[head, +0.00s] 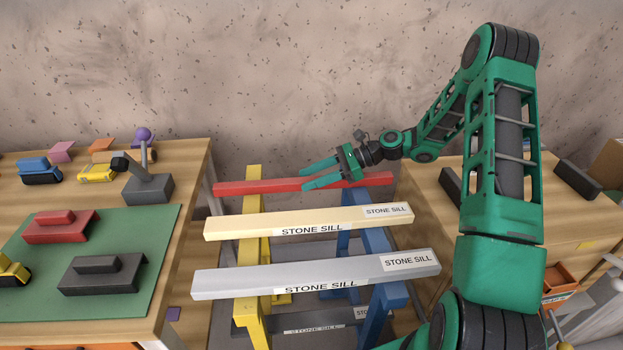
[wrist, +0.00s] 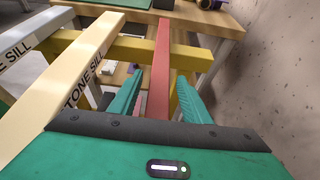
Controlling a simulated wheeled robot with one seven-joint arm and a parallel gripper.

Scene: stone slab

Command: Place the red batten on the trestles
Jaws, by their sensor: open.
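The red batten (head: 250,187) lies across the far ends of the yellow trestle (head: 254,250) and the blue trestle (head: 377,240), behind the cream sill. It also shows in the wrist view (wrist: 158,75), resting on the yellow trestle's top beam (wrist: 188,54). My gripper (head: 311,179) is open above the batten's middle. In the wrist view my gripper's fingers (wrist: 158,97) stand on either side of the batten, apart from it. The part of the batten under my gripper is partly hidden.
A cream sill (head: 300,222) and a grey sill (head: 310,278) lie across the same trestles, nearer me. A dark sill (head: 300,322) sits lower down. A workbench (head: 190,230) with a green mat stands left, another bench (head: 420,200) right. The speckled wall (head: 270,80) is close behind.

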